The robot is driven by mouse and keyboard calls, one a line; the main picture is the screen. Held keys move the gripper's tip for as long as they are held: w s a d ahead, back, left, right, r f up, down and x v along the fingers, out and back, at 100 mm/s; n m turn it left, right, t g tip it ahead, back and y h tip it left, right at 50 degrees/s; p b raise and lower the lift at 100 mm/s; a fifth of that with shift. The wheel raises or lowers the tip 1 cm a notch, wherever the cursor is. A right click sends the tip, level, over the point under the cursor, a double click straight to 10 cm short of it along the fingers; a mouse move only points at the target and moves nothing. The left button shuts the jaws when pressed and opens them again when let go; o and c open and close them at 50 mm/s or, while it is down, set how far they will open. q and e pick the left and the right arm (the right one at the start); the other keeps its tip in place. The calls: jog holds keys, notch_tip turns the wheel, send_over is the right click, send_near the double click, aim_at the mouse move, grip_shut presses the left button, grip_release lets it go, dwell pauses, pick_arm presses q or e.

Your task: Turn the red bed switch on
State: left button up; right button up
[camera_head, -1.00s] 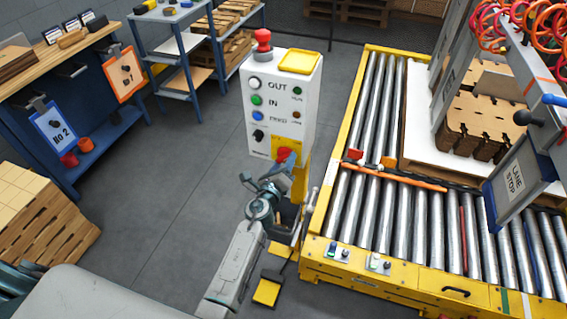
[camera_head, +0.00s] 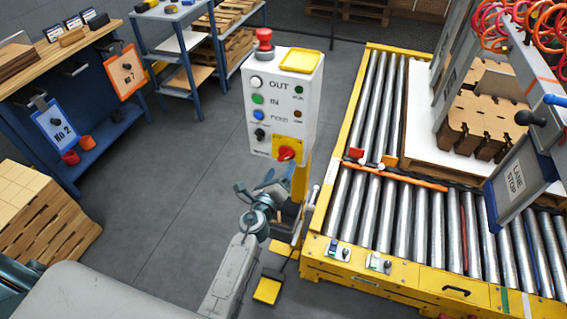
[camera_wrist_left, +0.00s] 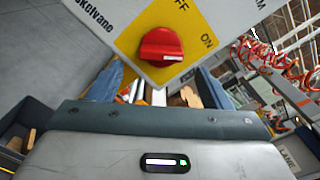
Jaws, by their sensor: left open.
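The red bed switch (camera_head: 286,153) is a rotary knob on a yellow plate (camera_head: 277,142) at the lower right of a white control box (camera_head: 262,95). In the left wrist view the knob (camera_wrist_left: 161,45) is close and unobstructed, with OFF printed above it and ON to its right. Its grip bar lies roughly across the picture; I cannot tell for sure which label it points to. My left gripper (camera_head: 264,185) is below the knob in the head view, apart from it, open and empty. Its fingers show either side below the knob in the wrist view. My right gripper is not in view.
A roller conveyor (camera_head: 385,215) with a yellow frame stands right of the control box. A red mushroom button (camera_head: 264,40) tops the box, with several buttons on its face. A blue workbench (camera_head: 90,110) is at the left. Grey floor (camera_head: 170,190) between is clear.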

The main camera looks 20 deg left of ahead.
pick_arm(q)
jog(key=s, duration=0.6)
jog(key=shift+s, duration=0.3)
jog(key=shift+a, duration=0.1)
jog(key=s+a+f+n+g+b, duration=0.1)
jog(key=s+a+f+n+g, duration=0.3)
jog(key=f, duration=0.8)
jog(key=s+d+f+n+g+y+b, duration=0.1)
jog(key=s+f+n+g, duration=0.1)
jog(key=s+f+n, duration=0.75)
jog(key=s+a+f+n+g+b, duration=0.1)
jog(key=s+a+f+g, duration=0.15)
jog(key=f, duration=1.25)
jog(key=s+a+f+n+g, duration=0.2)
jog(key=s+f+n, duration=0.2)
jog(key=s, duration=0.6)
jog(key=s+a+f+n+g+b, duration=0.1)
jog(key=s+a+f+n+g, duration=0.1)
jog(key=s+f, duration=0.6)
jog(key=s+a+f+n+g, duration=0.2)
jog(key=s+f+n+g, duration=0.2)
jog(key=s, duration=0.9)
notch_tip(320, 180, down, 2)
jog(key=n, duration=0.2)
jog(key=shift+s+a+n, duration=0.15)
jog(key=shift+s+n, duration=0.05)
jog(key=shift+n, duration=0.15)
